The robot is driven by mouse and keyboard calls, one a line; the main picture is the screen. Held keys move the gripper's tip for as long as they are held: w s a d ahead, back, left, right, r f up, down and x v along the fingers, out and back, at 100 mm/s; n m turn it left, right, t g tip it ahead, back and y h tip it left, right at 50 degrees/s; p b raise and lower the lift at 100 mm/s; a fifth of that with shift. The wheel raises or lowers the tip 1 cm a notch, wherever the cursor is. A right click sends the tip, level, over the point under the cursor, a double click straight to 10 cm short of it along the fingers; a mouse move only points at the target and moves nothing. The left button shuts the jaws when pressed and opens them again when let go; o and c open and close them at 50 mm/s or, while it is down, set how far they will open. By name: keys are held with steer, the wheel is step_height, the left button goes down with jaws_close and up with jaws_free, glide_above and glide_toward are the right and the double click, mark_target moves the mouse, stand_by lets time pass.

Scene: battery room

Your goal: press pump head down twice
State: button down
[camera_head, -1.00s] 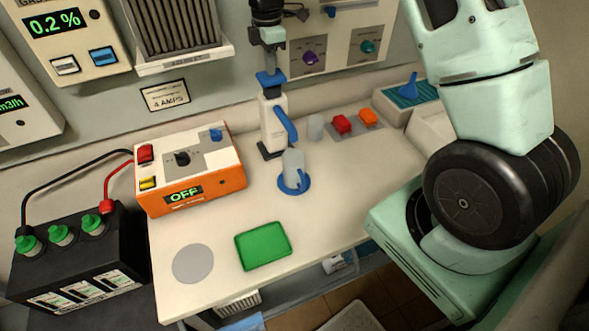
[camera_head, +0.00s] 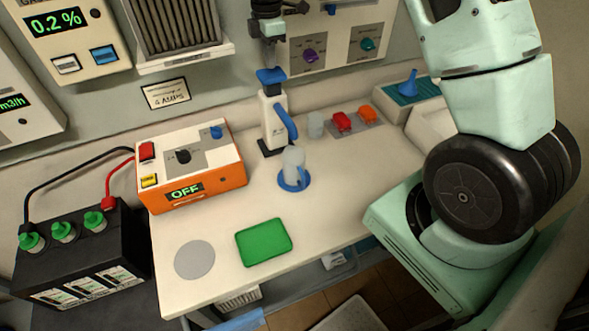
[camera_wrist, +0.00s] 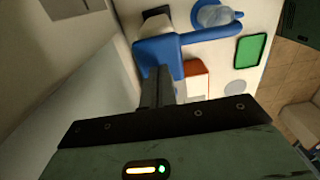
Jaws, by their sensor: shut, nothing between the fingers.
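The pump is a white upright body (camera_head: 273,112) on a black base, standing at the back of the bench in the head view. Its blue pump head (camera_head: 270,76) is on top, and a blue spout (camera_head: 286,124) slopes down at its right. My gripper (camera_head: 271,62) is shut and empty, pointing down just above the head; a small gap seems to show. In the wrist view the fingers (camera_wrist: 161,92) overlap the near edge of the blue head (camera_wrist: 157,54), so contact cannot be told there. A pale cup (camera_head: 293,161) on a blue disc stands before the spout.
An orange and white charger box (camera_head: 192,170) reading OFF stands left of the pump. A grey cylinder (camera_head: 316,125) and red and orange switches (camera_head: 341,121) are to the right. A green tray (camera_head: 263,242) and grey disc (camera_head: 194,260) lie in front.

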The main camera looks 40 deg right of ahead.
mark_target(271, 73)
steer(key=shift+f+b, duration=1.45)
steer(key=shift+f, duration=1.3)
steer(key=shift+r, duration=0.1)
steer(key=shift+r+p, duration=2.05)
steer(key=shift+r, duration=0.7)
steer(key=shift+r, duration=0.1)
step_height(271, 73, up, 6)
steer(key=p, duration=0.4)
steer(key=shift+p, duration=0.3)
